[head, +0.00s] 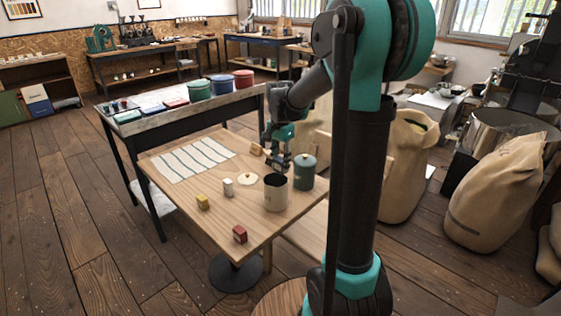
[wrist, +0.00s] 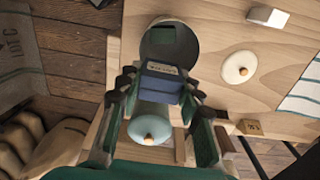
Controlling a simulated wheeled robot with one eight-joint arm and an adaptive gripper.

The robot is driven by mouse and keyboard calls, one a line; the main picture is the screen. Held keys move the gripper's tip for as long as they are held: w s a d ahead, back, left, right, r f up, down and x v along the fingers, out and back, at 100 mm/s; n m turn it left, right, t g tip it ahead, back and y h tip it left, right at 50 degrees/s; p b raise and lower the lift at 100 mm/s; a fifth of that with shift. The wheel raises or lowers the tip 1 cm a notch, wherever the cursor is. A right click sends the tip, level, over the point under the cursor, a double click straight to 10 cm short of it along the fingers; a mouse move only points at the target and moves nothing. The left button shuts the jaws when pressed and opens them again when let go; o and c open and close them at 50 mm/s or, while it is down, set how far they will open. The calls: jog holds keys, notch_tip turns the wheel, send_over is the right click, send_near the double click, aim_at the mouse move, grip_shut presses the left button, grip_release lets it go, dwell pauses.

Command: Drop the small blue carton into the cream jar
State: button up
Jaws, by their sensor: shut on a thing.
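My gripper (wrist: 161,84) is shut on the small blue carton (wrist: 163,90), whose upper face carries a pale printed label. In the head view my gripper (head: 280,163) hangs just behind and above the cream jar (head: 277,197), and the carton is hard to make out there. The jar stands upright and open on the wooden table. In the wrist view the jar's dark mouth (wrist: 184,52) lies just beyond the carton, partly covered by it. A dark green shape shows inside the jar. The jar's round cream lid (head: 247,180) lies on the table beside it.
A lidded teal jar (head: 304,174) stands close right of the cream jar. White (head: 228,187), yellow (head: 203,202) and red (head: 240,234) cartons stand on the table. A small wooden block (head: 257,149) and a striped sheet (head: 195,158) lie farther back. The table's front left is mostly clear.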

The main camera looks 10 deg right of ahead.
aim_at(280, 159)
jog(key=o, duration=1.1)
notch_tip(280, 159, up, 12)
jog(key=s+d+f+n+t, duration=0.2)
jog(key=s+f+n, duration=0.3)
jog(key=s+f, duration=0.6)
jog(key=s+d+f+n+t, duration=0.2)
jog(key=s+f+n, duration=0.3)
jog(key=s+f, duration=0.6)
jog(key=shift+n, duration=0.4)
